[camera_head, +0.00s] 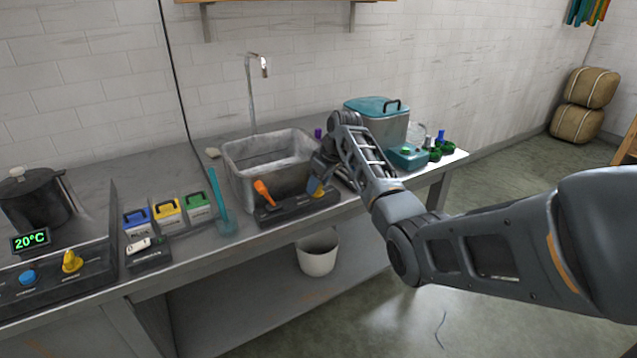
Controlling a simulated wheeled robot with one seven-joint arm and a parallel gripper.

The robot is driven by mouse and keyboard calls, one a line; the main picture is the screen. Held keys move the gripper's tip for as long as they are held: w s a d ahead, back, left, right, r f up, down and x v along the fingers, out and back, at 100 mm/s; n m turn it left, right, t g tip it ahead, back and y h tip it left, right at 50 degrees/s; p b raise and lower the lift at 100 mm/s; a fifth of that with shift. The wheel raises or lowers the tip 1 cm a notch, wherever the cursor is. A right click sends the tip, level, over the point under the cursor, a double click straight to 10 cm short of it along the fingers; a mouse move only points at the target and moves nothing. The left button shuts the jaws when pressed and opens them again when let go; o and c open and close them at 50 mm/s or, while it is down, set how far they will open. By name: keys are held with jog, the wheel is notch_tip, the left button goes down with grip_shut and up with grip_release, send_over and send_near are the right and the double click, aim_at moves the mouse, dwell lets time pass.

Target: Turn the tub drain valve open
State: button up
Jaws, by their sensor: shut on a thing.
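The grey metal tub (238,180) stands on the bench below a tall tap. A dark panel (290,209) lies along its front. An orange lever handle (264,191) rises from the panel's left part, tilted up to the left. A small yellow handle (319,194) shows at the panel's right part. My gripper (317,187) reaches down over the tub's front right corner and is shut on the yellow handle, which is mostly hidden by the fingers. The panel's labels are too small to read, so I cannot tell which handle is the drain valve.
A teal paddle (219,203) leans left of the tub, beside blue, yellow and green small boxes (168,212). A teal-lidded container (378,117) and small bottles (437,149) stand right, behind my arm.

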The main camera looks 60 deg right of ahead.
jog(key=shift+c, duration=1.4)
jog(key=shift+a+r+m+p, duration=0.2)
jog(key=shift+m+p, duration=0.5)
jog(key=shift+p, duration=0.2)
jog(key=shift+m+h+p, duration=0.4)
jog(key=shift+m+p, duration=0.05)
jog(key=shift+m, duration=0.05)
jog(key=shift+f+m+h+p, duration=0.2)
jog(key=shift+m+h+p, duration=0.2)
jog(key=shift+m, duration=0.7)
jog(key=o, duration=1.1)
jog(key=shift+c, duration=0.2)
jog(key=shift+g, duration=0.3)
jog(key=v, duration=0.7)
jog(key=shift+r, duration=0.35)
